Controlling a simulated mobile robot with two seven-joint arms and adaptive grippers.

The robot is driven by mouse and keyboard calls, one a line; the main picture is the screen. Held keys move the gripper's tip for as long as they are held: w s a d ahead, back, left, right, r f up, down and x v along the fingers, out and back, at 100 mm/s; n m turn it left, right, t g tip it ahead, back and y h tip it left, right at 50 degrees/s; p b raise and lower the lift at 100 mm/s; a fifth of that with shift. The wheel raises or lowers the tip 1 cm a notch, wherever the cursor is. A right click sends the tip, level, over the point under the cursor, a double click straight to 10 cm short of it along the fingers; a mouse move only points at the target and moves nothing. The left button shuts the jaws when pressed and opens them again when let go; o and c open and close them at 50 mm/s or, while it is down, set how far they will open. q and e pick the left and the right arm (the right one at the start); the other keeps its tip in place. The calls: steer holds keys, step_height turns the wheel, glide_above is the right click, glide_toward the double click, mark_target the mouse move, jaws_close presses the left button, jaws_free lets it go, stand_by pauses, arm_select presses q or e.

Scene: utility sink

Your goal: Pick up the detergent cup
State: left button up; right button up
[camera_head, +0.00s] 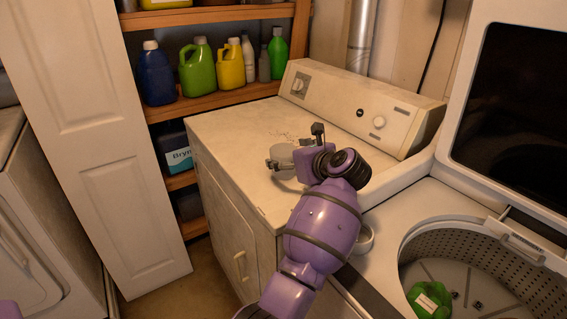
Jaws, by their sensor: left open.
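A small, round, light grey cup-like thing (283,154) stands on the white top of the dryer, and I take it for the detergent cup. My left gripper (296,147) is open over the dryer top. One dark finger is beyond this thing to the right and the other is at its left side. Part of it is hidden by the gripper, and I cannot tell whether the fingers touch it. A white cup-shaped thing (367,240) also shows behind my purple left arm, mostly hidden, near the washer's edge. My right gripper is not in view.
The dryer's control panel (362,112) rises behind the gripper. The open washer (420,208) is at right, with a green labelled item (430,299) in its drum. Shelves with several bottles (231,64) stand at back left. The dryer top's left part is clear.

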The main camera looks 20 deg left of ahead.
mark_target(277, 145)
arm_select(q)
steer(key=shift+x, duration=0.8)
steer(key=c, duration=1.3)
steer(key=shift+o, duration=0.2)
steer(key=shift+r, duration=0.2)
steer(key=shift+d+r, duration=0.15)
steer(key=shift+r, duration=1.4)
steer(key=a+r+v, duration=0.1)
steer(key=v, duration=0.7)
steer(key=a+r+b+v, duration=0.1)
steer(key=r+v, duration=0.1)
steer(key=v, duration=0.6)
steer(key=shift+s, duration=0.45)
